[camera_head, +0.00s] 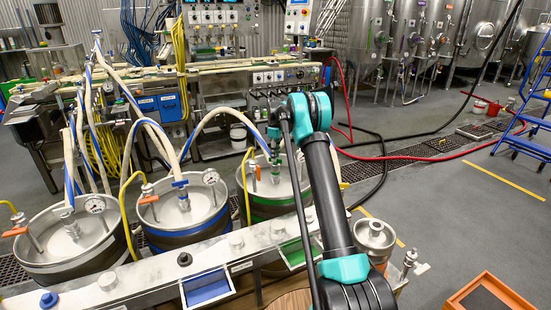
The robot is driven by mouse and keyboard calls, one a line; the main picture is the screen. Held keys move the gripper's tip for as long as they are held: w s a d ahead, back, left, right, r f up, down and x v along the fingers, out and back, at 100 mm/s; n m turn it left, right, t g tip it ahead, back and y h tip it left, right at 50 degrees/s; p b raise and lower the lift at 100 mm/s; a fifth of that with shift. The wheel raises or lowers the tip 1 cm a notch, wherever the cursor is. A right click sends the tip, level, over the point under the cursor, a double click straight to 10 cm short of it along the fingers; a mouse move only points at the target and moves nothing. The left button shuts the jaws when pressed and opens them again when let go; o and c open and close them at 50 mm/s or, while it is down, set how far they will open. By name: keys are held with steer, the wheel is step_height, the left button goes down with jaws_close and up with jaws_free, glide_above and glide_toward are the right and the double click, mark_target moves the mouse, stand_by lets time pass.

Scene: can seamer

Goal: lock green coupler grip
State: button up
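The green-banded keg (262,209) stands at the right end of the row of three kegs. Its coupler (275,167) stands upright on top, with a green part and a pale hose rising from it. My arm rises from the bottom right and bends at a teal joint just right of this coupler. The end of my arm is small and partly hidden behind that joint, close to the coupler top. I cannot tell whether my gripper touches the green grip or whether its fingers are open. The grip's exact angle is also unclear.
A blue-banded keg (186,218) and a left keg (68,242) carry couplers, hoses and gauges. A metal rail (140,277) with blue and green trays runs in front. A steel vessel (373,240) stands right of my arm.

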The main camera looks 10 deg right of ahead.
steer(key=shift+f, duration=0.75)
steer(key=shift+c, duration=0.5)
jaws_close()
steer(key=m, duration=0.4)
steer(key=shift+m, duration=2.5)
